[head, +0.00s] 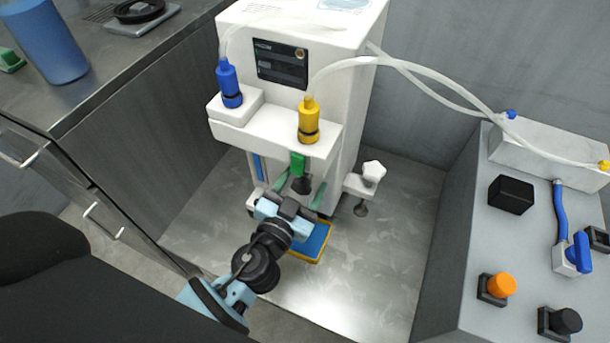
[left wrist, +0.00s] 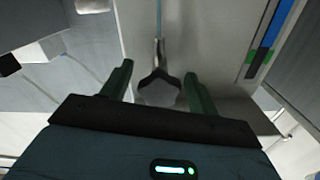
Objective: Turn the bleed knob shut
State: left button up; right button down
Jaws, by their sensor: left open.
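In the left wrist view a grey lobed knob (left wrist: 158,90) on a metal stem shows between my fingers. My left gripper (head: 300,184) is open, with one green finger on each side of this knob. In the left wrist view the left gripper (left wrist: 158,82) shows a gap beside the knob, so the fingers do not seem to touch it. My right gripper is not in view.
The white machine (head: 342,110) carries a blue bottle cap (head: 229,84) and a yellow one (head: 308,121). A white lobed knob (head: 373,171) sits to the right. A blue pad with a yellow rim (head: 316,243) lies below. A grey control panel (head: 470,240) stands at right.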

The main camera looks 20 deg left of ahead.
pick_arm(q)
jog(key=shift+w, duration=0.8)
jog(key=c, duration=1)
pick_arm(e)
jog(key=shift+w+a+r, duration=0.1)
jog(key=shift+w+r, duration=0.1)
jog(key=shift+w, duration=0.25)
